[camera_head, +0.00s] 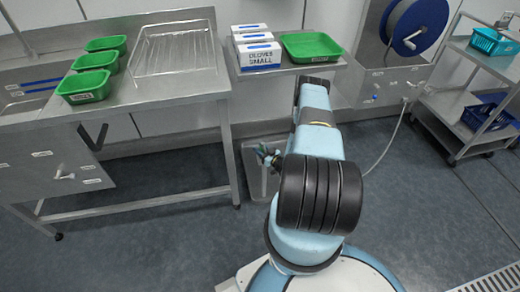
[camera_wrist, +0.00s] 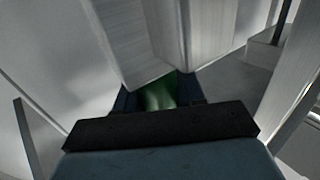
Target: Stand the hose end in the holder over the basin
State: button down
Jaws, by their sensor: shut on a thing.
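My gripper (camera_wrist: 158,97) is shut on a green piece, which I take to be the hose end (camera_wrist: 160,96); only a short part shows between the dark fingers in the wrist view. Pale grey metal faces stand close in front of it and hide its far part. In the head view my gripper (camera_head: 267,155) is small and partly hidden behind my arm, low under the wall shelf. A grey basin (camera_head: 254,186) stands below it. The pale hose (camera_head: 386,150) curves along the floor from the wall panel to behind my arm. I cannot clearly make out the holder.
A blue hose reel (camera_head: 412,28) hangs at the upper right. The wall shelf (camera_head: 300,66) bears glove boxes (camera_head: 258,57) and a green tray (camera_head: 312,47). A steel table (camera_head: 150,92) with green trays stands left, a trolley (camera_head: 462,105) right. Floor between is clear.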

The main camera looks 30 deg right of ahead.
jog(key=shift+f, duration=0.15)
jog(key=c, duration=0.6)
grip_release()
jog(key=shift+s, duration=0.15)
jog(key=v, duration=1.3)
jog(key=shift+s, duration=0.2)
jog(key=shift+d+f, duration=0.1)
jog(key=shift+d, duration=0.05)
